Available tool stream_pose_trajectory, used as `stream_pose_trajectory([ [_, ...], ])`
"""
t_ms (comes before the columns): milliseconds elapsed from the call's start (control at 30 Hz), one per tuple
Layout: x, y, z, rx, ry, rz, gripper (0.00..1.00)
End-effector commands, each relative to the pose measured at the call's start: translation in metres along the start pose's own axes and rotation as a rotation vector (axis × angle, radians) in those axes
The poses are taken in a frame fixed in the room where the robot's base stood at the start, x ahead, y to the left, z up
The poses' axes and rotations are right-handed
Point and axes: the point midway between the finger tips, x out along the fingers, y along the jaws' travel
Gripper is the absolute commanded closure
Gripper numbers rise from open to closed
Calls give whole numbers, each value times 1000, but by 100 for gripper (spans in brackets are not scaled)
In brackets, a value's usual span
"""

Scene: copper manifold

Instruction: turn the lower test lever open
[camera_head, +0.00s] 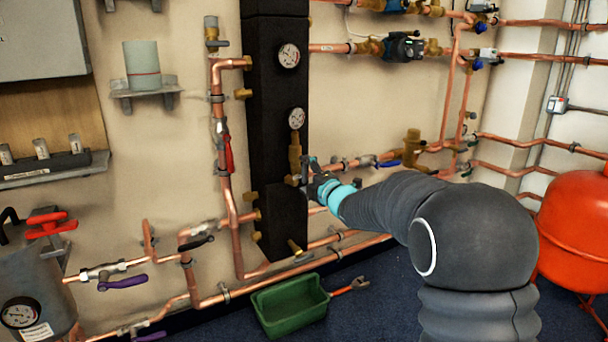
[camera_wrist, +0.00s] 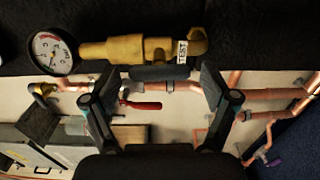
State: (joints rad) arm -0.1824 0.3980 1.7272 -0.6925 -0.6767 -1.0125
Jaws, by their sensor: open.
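The lower test valve is a brass fitting (camera_wrist: 135,50) with a white TEST tag (camera_wrist: 183,51), at the top of the wrist view. In the head view its brass body (camera_head: 294,155) hangs under the lower gauge (camera_head: 297,118) on the black column. A dark bar, seemingly the lower test lever (camera_wrist: 160,73), lies alongside the fitting in the wrist view. My gripper (camera_wrist: 160,88) is open, with one finger near each end of this bar; contact cannot be told. In the head view my gripper (camera_head: 313,172) is at the column's right edge and hides the lever.
Copper pipes (camera_head: 350,163) run behind and right of my gripper. A red-handled valve (camera_head: 229,155) is left of the black column (camera_head: 268,85). A green bin (camera_head: 290,306) stands on the floor below, and a red tank (camera_head: 575,235) stands at the right.

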Motion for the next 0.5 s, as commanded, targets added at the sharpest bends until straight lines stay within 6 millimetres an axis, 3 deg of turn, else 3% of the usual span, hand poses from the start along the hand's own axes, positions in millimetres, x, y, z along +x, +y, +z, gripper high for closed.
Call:
stream_pose_trajectory([
  [300, -62, 1, 1, 0, -2, 1, 15],
  [500, -93, 1, 1, -1, -1, 2, 15],
])
